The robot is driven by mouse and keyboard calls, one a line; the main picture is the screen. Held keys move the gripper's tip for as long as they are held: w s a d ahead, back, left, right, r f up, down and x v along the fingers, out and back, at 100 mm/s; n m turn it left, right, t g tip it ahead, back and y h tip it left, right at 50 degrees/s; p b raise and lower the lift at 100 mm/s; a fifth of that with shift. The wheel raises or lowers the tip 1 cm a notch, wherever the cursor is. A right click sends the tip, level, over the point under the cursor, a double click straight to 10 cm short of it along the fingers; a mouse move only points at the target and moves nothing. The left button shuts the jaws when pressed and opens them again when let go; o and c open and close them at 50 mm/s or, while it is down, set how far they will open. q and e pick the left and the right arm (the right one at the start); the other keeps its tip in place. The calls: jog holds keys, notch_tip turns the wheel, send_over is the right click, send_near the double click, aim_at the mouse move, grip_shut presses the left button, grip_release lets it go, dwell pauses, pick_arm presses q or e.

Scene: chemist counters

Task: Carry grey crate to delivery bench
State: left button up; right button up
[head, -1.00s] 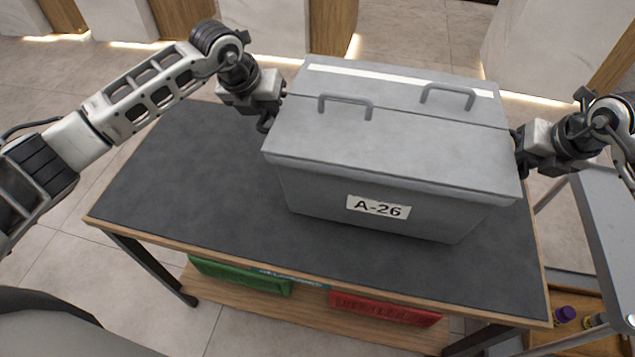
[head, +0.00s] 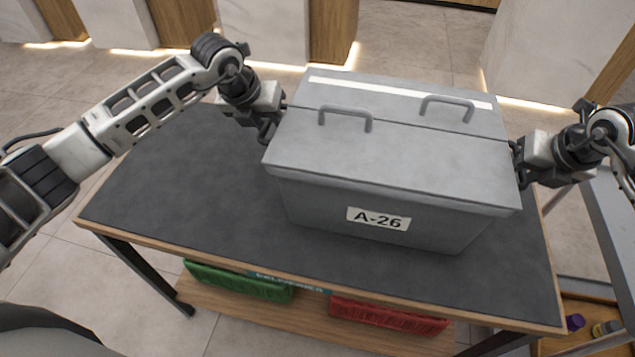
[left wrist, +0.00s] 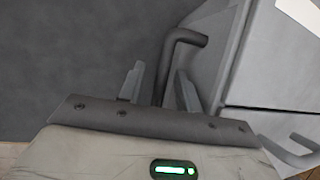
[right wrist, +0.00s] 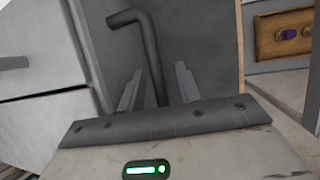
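The grey crate (head: 385,205), labelled A-26, has a shut lid with two handles and stands level on the dark top of the delivery bench (head: 170,190). The bench's front edge has a partly readable "deliveries" sign. My left gripper (head: 270,128) is at the crate's left side. In the left wrist view its fingers (left wrist: 158,88) are apart, on either side of a dark side handle (left wrist: 185,38), with a gap showing. My right gripper (head: 519,165) is at the right side. In the right wrist view its fingers (right wrist: 158,88) are likewise apart around the other side handle (right wrist: 146,40).
A green crate (head: 238,282) and a red crate (head: 388,317) sit on the bench's lower shelf. The bench top is bare left of the grey crate. At the lower right is a wooden tray with small bottles (head: 574,322). Pale counters stand behind.

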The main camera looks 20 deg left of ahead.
jog(key=shift+r, duration=0.1)
pick_arm(q)
jog(key=v, duration=1.2)
pick_arm(e)
jog(key=v, duration=1.2)
